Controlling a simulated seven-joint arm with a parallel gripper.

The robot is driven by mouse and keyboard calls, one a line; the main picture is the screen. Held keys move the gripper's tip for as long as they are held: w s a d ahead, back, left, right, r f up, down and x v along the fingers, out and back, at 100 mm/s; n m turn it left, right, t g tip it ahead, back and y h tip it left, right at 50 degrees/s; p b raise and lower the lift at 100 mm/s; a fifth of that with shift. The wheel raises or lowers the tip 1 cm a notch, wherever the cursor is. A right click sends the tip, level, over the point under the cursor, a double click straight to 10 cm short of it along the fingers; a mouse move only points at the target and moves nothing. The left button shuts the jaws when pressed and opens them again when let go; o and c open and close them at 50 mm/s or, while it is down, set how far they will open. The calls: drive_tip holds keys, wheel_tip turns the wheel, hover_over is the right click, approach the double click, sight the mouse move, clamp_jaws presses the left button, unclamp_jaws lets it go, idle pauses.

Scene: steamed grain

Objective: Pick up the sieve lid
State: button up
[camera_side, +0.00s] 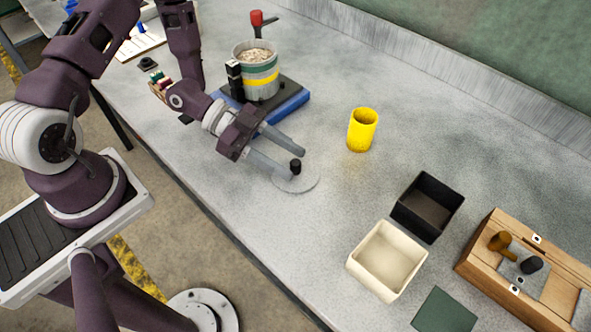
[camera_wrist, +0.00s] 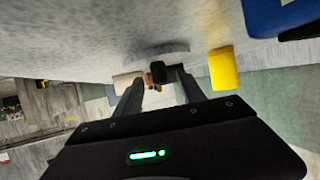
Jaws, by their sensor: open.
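The sieve lid (camera_side: 309,184) is a flat, pale grey disc with a black knob (camera_side: 295,167) on top, lying on the table. My gripper (camera_side: 289,158) is open, low over the lid, with its two fingers around the knob or close to it. In the wrist view the knob (camera_wrist: 165,73) shows between the fingertips of my gripper (camera_wrist: 158,77), and the lid (camera_wrist: 160,50) shows as a grey disc behind it. I cannot tell whether a finger touches the knob.
A grain-filled container (camera_side: 262,85) stands on a blue-based unit behind my gripper. A yellow cup (camera_side: 362,130) stands right of the lid. A black box (camera_side: 447,192), a cream box (camera_side: 366,240) and a wooden case (camera_side: 478,262) are at the right. Table around the lid is clear.

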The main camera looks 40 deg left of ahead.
drive_tip(key=shift+x, duration=1.2)
clamp_jaws()
